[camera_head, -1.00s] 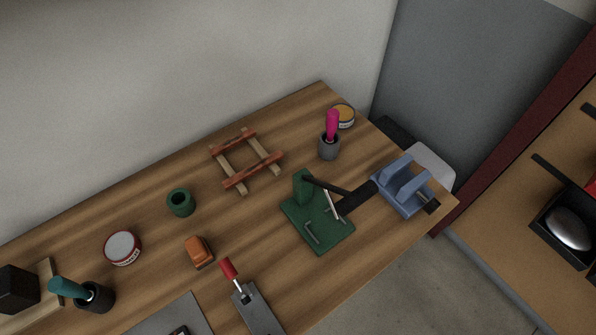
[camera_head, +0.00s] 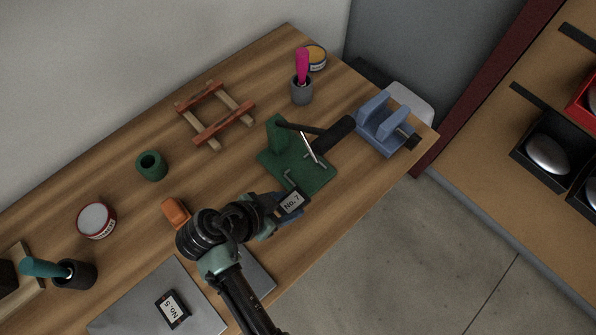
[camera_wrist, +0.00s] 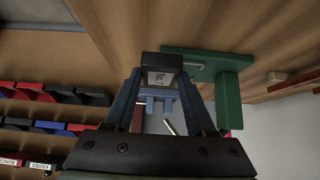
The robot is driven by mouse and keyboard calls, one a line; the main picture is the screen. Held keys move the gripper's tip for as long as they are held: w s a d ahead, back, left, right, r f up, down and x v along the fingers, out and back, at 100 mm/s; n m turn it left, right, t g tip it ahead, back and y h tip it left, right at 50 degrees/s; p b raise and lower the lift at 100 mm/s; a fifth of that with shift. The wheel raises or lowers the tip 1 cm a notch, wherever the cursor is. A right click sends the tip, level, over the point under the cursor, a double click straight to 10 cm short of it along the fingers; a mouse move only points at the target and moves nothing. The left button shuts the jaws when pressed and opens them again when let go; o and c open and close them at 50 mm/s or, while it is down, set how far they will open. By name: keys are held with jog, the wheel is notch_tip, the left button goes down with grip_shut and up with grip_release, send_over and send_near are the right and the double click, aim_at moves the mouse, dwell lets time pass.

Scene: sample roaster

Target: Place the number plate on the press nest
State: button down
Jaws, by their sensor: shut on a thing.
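My gripper (camera_head: 281,207) is shut on a dark number plate with a white label reading No. 7 (camera_head: 292,201). The plate also shows between my fingers in the wrist view (camera_wrist: 161,73). It appears in front of the near edge of the green press (camera_head: 321,181); its height above the table is hard to tell. The press has a green base, an upright green block, a black lever and a thin bent metal piece near the front of its base. The exact nest spot is hard to make out, and the plate partly covers the base's near corner.
A blue fixture (camera_head: 379,128) stands right of the press. A grey cup with a pink handle (camera_head: 301,91) and a wooden frame (camera_head: 214,115) stand behind. A second plate, No. 5 (camera_head: 172,308), lies on a grey sheet (camera_head: 130,307). An orange block (camera_head: 175,211) sits beside my arm.

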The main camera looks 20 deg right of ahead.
jog(key=w+d+b, duration=0.1)
jog(key=w+d, duration=0.2)
jog(key=w+d+b, duration=0.2)
jog(key=w+d, duration=0.1)
jog(key=w, duration=0.1)
jog(key=shift+w+d, duration=0.25)
jog(key=shift+w, duration=0.05)
notch_tip(320, 180, down, 4)
jog(key=b, duration=0.4)
jog(key=shift+r, duration=0.3)
jog(key=shift+c, duration=1.1)
grip_release()
jog(key=shift+f, duration=0.2)
